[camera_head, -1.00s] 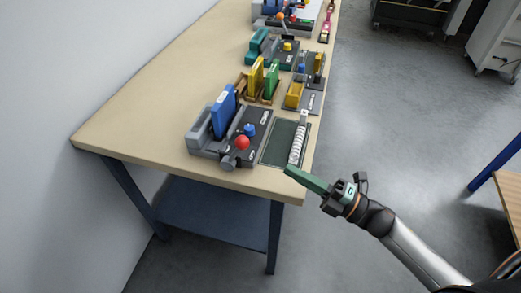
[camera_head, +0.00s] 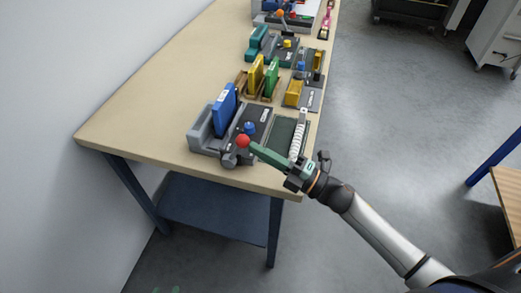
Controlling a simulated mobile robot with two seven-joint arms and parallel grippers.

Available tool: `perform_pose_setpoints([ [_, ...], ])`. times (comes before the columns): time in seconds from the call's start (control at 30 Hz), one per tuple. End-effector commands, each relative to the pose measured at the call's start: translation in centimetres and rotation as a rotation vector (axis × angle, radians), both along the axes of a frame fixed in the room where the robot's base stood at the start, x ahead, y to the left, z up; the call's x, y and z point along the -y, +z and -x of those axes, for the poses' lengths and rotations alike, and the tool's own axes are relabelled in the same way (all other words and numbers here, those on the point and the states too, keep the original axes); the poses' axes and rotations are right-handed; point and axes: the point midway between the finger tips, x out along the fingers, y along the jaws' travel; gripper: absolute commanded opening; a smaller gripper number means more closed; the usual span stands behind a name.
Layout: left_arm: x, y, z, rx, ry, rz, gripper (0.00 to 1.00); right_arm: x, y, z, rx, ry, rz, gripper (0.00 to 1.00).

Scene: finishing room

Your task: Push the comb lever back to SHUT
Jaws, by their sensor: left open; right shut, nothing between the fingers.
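The nearest machine (camera_head: 212,143) has a grey body, a dark top, a red ball knob (camera_head: 243,141) at its front and a blue knob (camera_head: 250,128) behind it. I cannot read its labels, nor tell for certain which knob belongs to the comb lever. My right gripper (camera_head: 257,149) is shut and empty, its green fingers reaching in from the right. Their tips are at or just beside the red knob; contact is unclear. My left gripper (camera_head: 165,290) shows only as two separated green tips at the bottom edge, open and well away from the machine.
A blue book-like block (camera_head: 225,108) stands in the machine. Further machines (camera_head: 286,50) line the table (camera_head: 135,117) behind. The table's left side is clear.

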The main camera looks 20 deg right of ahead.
Motion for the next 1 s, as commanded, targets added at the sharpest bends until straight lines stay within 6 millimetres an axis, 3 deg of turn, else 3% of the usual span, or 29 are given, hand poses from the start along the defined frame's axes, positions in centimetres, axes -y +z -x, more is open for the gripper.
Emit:
perform_pose_setpoints([
  [0.37, 0.0, 0.8, 0.0, 0.000, 0.000, 0.000, 0.50, -0.9, 1.3, -0.6, 0.002, 0.001, -0.001, 0.00],
  [1.0, 0.0, 1.6, 0.0, 0.000, 0.000, 0.000, 0.50, -5.7, 3.8, -3.9, 0.002, 0.000, -0.001, 0.00],
])
